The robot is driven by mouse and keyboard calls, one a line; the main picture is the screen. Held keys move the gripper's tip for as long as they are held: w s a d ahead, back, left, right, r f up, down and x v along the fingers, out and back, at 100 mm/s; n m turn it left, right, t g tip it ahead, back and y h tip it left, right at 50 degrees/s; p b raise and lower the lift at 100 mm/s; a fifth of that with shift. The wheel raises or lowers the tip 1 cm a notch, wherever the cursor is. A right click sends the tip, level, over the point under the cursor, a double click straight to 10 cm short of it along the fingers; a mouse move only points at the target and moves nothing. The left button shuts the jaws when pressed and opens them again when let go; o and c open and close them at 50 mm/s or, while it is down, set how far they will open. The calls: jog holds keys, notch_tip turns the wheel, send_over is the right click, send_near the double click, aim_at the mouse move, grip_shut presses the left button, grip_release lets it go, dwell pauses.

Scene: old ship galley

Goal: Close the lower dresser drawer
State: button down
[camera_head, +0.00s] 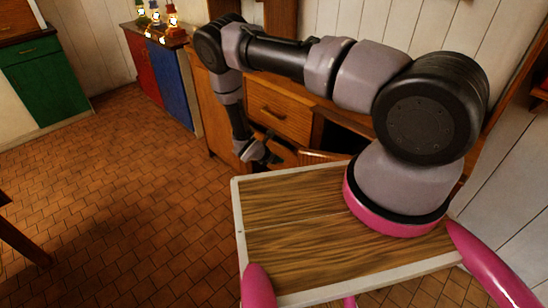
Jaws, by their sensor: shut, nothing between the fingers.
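The wooden dresser (220,128) stands against the back wall, partly behind my arm. An upper drawer front (280,112) with a dark handle is on its face. Below and right of it, a wooden edge that looks like the lower drawer (318,156) juts out, its front mostly hidden by my base top. How far it is out I cannot tell. My gripper (268,157) points down beside the dresser front, just left of that edge. It is shut and empty; whether it touches the drawer is unclear.
A dark opening (342,137) shows in the dresser right of the upper drawer. A red and blue cabinet (172,80) with lit lanterns (155,13) stands back left, a green cabinet (45,82) farther left. Tiled floor (130,200) is free at left; a table leg (22,240) is at the left edge.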

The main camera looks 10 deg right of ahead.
aim_at(293, 154)
jog(key=shift+w+d+f, duration=0.3)
jog(key=shift+w+d, duration=0.25)
jog(key=shift+d, duration=0.25)
jog(key=shift+w+d+f, duration=0.3)
jog(key=shift+w+d, duration=0.2)
jog(key=shift+d, duration=0.35)
jog(key=shift+w+d+f, duration=0.3)
jog(key=shift+w+d, duration=0.25)
jog(key=shift+d, duration=0.25)
jog(key=shift+w+d, duration=0.7)
jog(key=shift+d, duration=0.35)
